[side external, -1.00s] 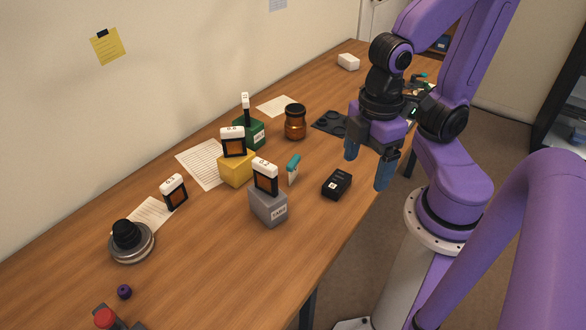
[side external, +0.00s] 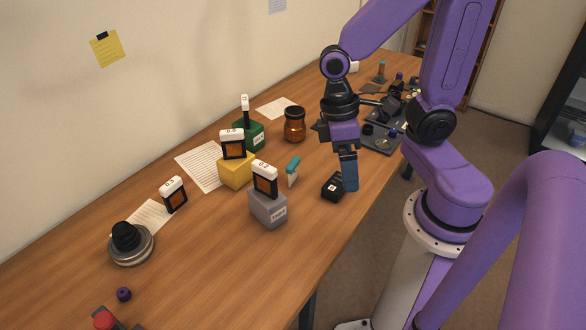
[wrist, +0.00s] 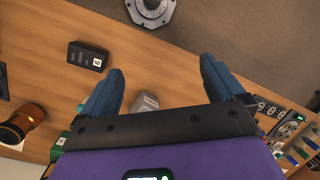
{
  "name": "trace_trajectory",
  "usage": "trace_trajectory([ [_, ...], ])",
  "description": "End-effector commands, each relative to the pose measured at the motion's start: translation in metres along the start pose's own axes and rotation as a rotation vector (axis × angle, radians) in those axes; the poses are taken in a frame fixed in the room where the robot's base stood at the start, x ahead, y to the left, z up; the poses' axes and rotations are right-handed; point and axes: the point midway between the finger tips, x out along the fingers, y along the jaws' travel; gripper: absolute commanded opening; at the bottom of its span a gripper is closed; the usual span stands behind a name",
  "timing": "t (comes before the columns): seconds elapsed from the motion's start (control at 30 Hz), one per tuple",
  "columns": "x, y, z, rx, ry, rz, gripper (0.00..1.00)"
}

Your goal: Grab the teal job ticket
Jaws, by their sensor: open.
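The teal job ticket (side external: 293,165) is a small upright piece with a teal top and a pale lower part. It stands on the table behind the grey block (side external: 268,207), to the left of the black box (side external: 331,187) in the side view.
The yellow block (side external: 235,172) and green block (side external: 252,134) hold upright tagged pieces, as does the grey block. An amber jar (side external: 294,124) stands behind the ticket. Dark trays (side external: 380,140) with small parts lie at the right.

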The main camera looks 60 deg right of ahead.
Motion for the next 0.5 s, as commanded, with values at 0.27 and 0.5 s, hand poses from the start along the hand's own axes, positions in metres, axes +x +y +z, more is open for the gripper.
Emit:
trace_trajectory([
  [0.27, 0.011, 0.019, -0.016, 0.308, -0.077, -0.157, 0.96],
  [0.5, 0.017, 0.032, -0.028, 0.566, -0.117, -0.313, 0.96],
])
